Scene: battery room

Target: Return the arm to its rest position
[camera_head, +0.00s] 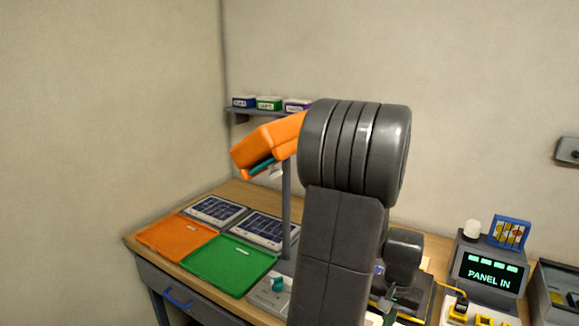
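My dark grey arm stands upright in the middle of the head view, bent at a thick ribbed joint at its top. It blocks the middle of the workbench. A smaller dark grey rounded part shows just right of it, low over the bench, and looks like a further link of my arm. Whether anything is held does not show.
An orange boxy head (268,145) on a grey post (287,215) rises left of my arm. The bench (135,243) bears an orange tray (175,238), a green tray (228,265) and two dark panels. A "PANEL IN" display (488,273) stands right. A shelf (237,112) holds small boxes.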

